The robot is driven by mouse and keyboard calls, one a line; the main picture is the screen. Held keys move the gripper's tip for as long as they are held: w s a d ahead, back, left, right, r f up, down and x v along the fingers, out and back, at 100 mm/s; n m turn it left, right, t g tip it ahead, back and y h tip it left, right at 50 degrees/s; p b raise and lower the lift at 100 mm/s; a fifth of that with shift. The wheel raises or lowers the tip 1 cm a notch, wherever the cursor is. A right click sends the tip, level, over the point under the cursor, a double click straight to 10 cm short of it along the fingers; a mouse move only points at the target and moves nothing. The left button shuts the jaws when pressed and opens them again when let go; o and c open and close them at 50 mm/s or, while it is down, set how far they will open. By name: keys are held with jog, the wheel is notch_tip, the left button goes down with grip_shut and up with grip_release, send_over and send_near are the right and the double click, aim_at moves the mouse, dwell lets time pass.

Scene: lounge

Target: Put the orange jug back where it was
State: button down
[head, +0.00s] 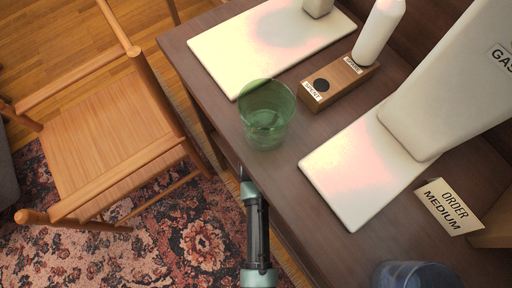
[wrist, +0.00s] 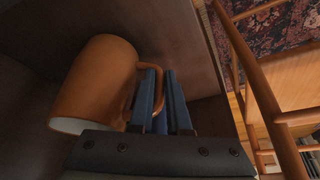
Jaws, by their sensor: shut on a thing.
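The orange jug (wrist: 95,85) lies tilted in the wrist view, its pale open mouth toward the lower left and its handle on the right. My gripper (wrist: 160,73) is at the handle, with its two blue fingers close together and shut on it. The exact contact is partly hidden by the fingers. Dark brown panels surround the jug closely. The jug does not show in the head view, where my arm reaches down at the table's front edge.
The table (head: 225,122) bears a green glass (head: 266,118), two white boards (head: 240,60) (head: 345,190), a labelled wooden block (head: 335,82) with a white bottle (head: 380,32), a large white container (head: 440,95), an order card (head: 449,207) and a blue glass (head: 415,276). A wooden chair (head: 105,125) stands left.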

jog(key=shift+w+f, duration=0.15)
jog(key=shift+f, duration=0.1)
jog(key=shift+f, duration=0.15)
jog(key=c, duration=0.9)
grip_release()
jog(key=p+v, duration=0.3)
jog(key=v, duration=0.3)
jog(key=s, duration=0.4)
jog(key=s+p, duration=0.1)
jog(key=s, duration=0.7)
jog(key=shift+d+f+p, duration=0.15)
jog(key=shift+f+p, duration=0.15)
